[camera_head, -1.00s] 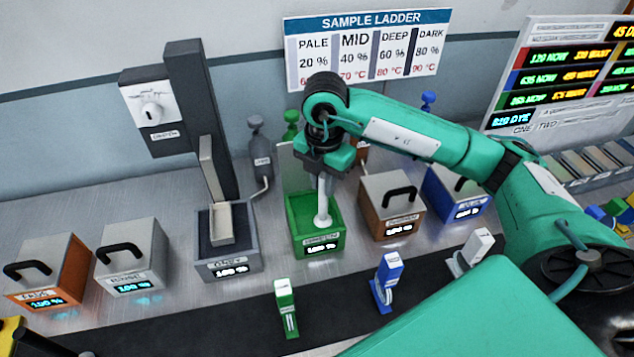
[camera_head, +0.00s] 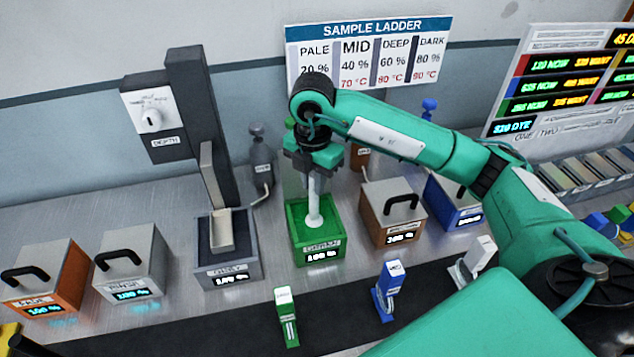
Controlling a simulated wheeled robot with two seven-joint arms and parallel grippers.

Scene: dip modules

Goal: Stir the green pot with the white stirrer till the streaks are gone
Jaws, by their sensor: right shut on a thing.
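The green pot (camera_head: 319,252) stands open on the metal counter, with a readout on its front. The white stirrer (camera_head: 314,200) stands about upright in it, its rounded lower end inside the pot. My right gripper (camera_head: 314,168) is above the pot, shut on the top of the stirrer. The liquid surface is too small and partly hidden, so I cannot tell whether streaks show.
An open grey pot (camera_head: 228,270) stands left of the green pot, below a dark post. A lidded brown pot (camera_head: 392,212) and a blue pot (camera_head: 453,205) stand to the right. Green (camera_head: 286,316) and blue (camera_head: 387,290) small devices stand in front.

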